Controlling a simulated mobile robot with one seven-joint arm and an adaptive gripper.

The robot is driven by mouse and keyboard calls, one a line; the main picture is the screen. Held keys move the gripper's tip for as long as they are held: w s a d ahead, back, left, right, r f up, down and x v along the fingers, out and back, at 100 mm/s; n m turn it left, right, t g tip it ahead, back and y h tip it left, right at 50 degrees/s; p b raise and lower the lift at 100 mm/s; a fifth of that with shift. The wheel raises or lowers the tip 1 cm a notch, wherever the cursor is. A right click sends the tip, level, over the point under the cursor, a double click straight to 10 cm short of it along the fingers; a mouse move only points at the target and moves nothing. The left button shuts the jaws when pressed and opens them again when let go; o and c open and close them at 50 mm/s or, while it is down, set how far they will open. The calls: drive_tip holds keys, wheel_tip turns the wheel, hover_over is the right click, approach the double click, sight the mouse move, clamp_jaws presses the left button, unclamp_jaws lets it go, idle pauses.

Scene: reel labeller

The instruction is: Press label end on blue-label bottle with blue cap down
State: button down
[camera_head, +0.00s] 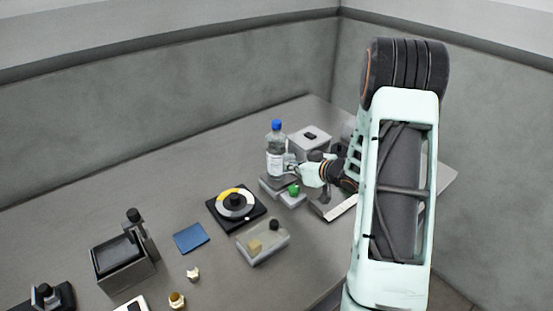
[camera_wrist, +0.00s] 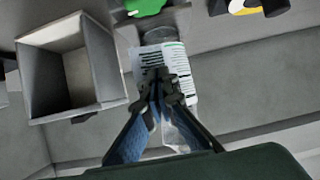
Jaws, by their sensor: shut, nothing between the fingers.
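The clear bottle with the blue cap (camera_head: 276,125) stands upright on a small grey stand in the head view. Its mostly white label (camera_head: 273,163) faces the front; the label (camera_wrist: 176,55) shows dark print and a thin green line in the wrist view. My gripper (camera_head: 289,168) is at the label's right side in the head view. In the wrist view my gripper (camera_wrist: 160,77) is shut with nothing in it, its fingertips in front of the label, touching or very close. The fingers hide part of the label, and I cannot tell whether its end lies flat.
A green button (camera_head: 293,189) sits before the bottle stand. A grey box (camera_head: 310,143) stands behind my gripper. A black dial with a yellow arc (camera_head: 231,191), a blue pad (camera_head: 190,238) and a clear box (camera_head: 264,250) are on the table. The table's back left is clear.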

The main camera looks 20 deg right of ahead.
drive_tip(key=shift+w+d, duration=0.3)
drive_tip(key=shift+d, duration=0.25)
idle(0.7)
drive_tip(key=s+d+p, duration=0.1)
drive_tip(key=s+d, duration=0.1)
drive_tip(key=s, duration=0.3)
drive_tip(key=shift+s, duration=0.3)
idle(0.5)
drive_tip(key=shift+d, duration=0.1)
